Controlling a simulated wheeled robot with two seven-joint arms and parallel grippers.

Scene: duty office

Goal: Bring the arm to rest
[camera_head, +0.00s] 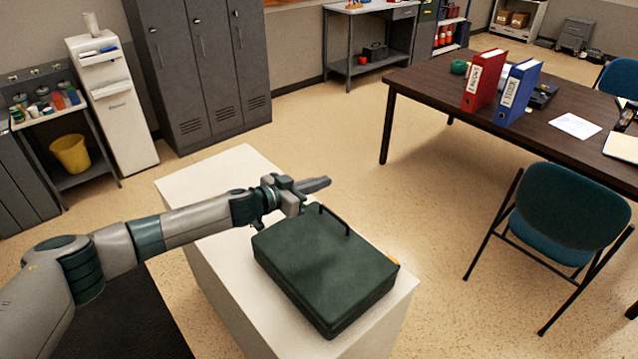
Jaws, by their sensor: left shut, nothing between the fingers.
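My left arm comes in from the left and stretches over a white pedestal (222,291). My left gripper (322,184) is shut and empty, and points to the right. It is above the far end of a dark green case (325,272) that lies flat and closed on the pedestal. The case has a black handle (334,218) on its far side, close to the gripper in the picture. I cannot tell whether the gripper touches the case. My right gripper is not in view.
A dark table (425,85) at the right holds a red binder (484,80), a blue binder (516,93) and papers. A teal chair (570,215) stands before it. Grey lockers (195,70) and a white cabinet (120,120) line the back left. Floor between pedestal and table is clear.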

